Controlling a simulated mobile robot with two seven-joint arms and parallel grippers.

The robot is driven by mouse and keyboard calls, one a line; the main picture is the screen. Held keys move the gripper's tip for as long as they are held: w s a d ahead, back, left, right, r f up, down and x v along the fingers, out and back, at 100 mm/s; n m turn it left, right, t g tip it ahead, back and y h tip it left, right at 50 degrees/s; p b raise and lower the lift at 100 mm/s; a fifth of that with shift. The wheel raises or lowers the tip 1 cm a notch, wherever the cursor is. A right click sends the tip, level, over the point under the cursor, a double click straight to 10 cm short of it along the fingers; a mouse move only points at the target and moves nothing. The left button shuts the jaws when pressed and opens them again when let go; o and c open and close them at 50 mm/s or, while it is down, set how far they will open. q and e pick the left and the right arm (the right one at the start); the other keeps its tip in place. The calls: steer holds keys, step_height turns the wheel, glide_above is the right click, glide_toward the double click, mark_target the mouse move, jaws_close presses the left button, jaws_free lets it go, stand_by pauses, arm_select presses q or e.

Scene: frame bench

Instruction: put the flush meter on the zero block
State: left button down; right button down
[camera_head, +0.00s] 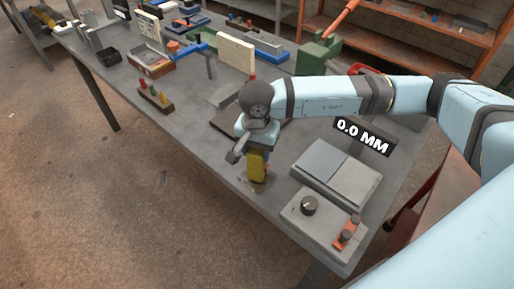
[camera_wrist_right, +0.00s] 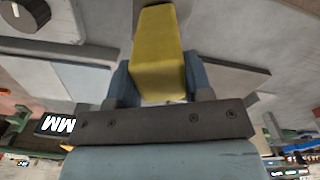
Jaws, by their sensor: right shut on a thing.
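My right gripper (camera_head: 257,152) is shut on a yellow, block-like tool, which I take to be the flush meter (camera_head: 258,164). It points down over the front part of the bench. In the right wrist view the yellow flush meter (camera_wrist_right: 160,60) sits between the two blue-grey fingers (camera_wrist_right: 160,85). A small grey piece (camera_head: 253,184) shows just below its lower end; I cannot tell if they touch, or if this piece is the zero block. A black sign reading "0.0 MM" (camera_head: 363,136) shows behind the two-tone grey plate (camera_head: 337,170). My left gripper is not in view.
A grey box with a black knob (camera_head: 309,206) and an orange part stands at the bench's front right corner. A wooden rack (camera_head: 156,99) with coloured pegs lies to the left. A green machine (camera_head: 318,54) and a cream panel (camera_head: 236,55) stand farther back.

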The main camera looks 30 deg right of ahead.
steer(key=shift+f, duration=0.2)
steer(key=c, duration=0.5)
jaws_free()
steer(key=shift+r, duration=0.4)
step_height(320, 180, up, 12)
steer(key=shift+f+b, duration=0.15)
steer(key=shift+b, duration=0.75)
